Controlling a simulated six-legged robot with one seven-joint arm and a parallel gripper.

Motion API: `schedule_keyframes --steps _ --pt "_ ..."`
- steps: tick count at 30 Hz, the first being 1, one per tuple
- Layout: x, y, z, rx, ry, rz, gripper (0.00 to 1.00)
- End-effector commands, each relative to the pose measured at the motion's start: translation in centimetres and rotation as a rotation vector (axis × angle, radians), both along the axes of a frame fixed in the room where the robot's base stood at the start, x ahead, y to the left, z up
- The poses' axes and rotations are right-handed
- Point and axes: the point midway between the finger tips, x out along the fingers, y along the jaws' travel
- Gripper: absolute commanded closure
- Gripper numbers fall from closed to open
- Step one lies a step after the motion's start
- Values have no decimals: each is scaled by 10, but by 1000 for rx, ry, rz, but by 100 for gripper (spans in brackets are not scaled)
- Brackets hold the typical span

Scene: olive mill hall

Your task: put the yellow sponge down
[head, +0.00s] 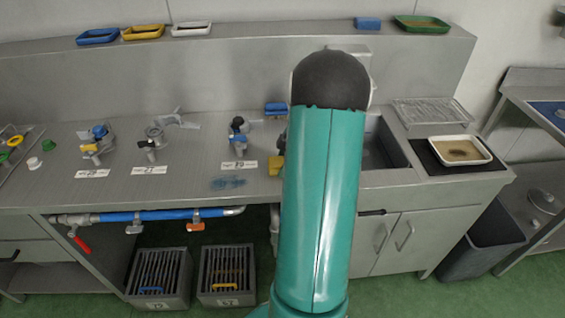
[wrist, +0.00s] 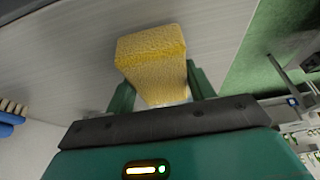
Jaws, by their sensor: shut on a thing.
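The yellow sponge (wrist: 155,68) is a porous block between the two green fingers of my gripper (wrist: 160,88) in the wrist view. My gripper is shut on it. Behind the sponge, the wrist view shows a plain grey metal surface; I cannot tell whether the sponge touches it. In the head view my arm hides most of the gripper, and a small yellow patch (head: 276,165) shows just left of the arm, above the steel counter (head: 130,205).
Valve fittings (head: 97,140) with labels stand on the left of the counter. A sink (head: 385,150) lies right of my arm, with a white tray (head: 460,150) beyond it. Coloured trays (head: 143,32) and a blue sponge (head: 367,23) sit on the upper ledge.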

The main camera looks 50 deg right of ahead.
Motion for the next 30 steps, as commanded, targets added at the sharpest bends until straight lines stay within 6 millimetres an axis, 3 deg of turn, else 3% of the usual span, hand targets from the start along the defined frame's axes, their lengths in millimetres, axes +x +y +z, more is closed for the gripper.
schedule_keyframes --steps 19,20,22,30 --pt "-1 2 -16 3 4 0 64" --pt "-1 2 -16 4 5 0 40" --pt "-2 2 -17 5 6 0 26" --pt "-3 2 -17 5 8 2 24"
